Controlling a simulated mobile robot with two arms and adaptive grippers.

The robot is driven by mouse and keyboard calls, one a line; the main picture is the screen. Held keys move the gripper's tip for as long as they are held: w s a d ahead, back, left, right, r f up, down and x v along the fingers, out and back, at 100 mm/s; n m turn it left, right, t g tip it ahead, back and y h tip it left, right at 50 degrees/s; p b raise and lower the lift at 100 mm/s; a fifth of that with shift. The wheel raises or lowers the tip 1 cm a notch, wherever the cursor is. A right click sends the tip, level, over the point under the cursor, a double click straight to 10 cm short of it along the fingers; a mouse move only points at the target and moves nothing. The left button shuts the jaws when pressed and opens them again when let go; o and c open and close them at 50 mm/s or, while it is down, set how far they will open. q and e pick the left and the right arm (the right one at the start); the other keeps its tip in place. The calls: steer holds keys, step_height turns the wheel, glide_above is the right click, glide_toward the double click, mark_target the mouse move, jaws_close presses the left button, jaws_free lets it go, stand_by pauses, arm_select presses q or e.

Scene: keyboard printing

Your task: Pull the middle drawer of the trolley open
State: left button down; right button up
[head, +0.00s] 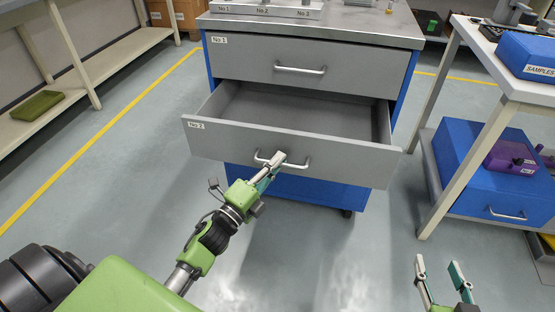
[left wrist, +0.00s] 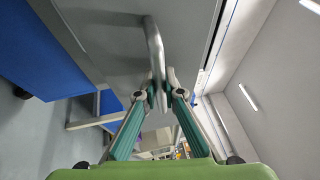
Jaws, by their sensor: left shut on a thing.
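The trolley is blue with a grey top (head: 345,28) and grey drawer fronts. Its middle drawer (head: 240,145) stands well out toward me, and its empty inside shows. The top drawer (head: 240,62), labelled No 1, is closed. My left gripper (head: 272,164) is shut on the middle drawer's handle (head: 300,166), near the handle's left half. The left wrist view shows the fingers (left wrist: 160,92) closed around the handle bar (left wrist: 153,42). My right gripper (head: 442,268) is open and empty at the lower right, away from the trolley.
A white table (head: 490,60) with a blue SAMPLES box (head: 525,55) stands on the right. A blue box (head: 455,165) with a purple case (head: 510,152) sits on its lower shelf. A bench with a green tray (head: 37,105) is at left. The floor before the trolley is clear.

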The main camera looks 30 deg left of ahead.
arm_select(q)
steer(key=c, duration=2.4)
jaws_free()
steer(key=shift+s, duration=0.1)
steer(key=v, duration=1.2)
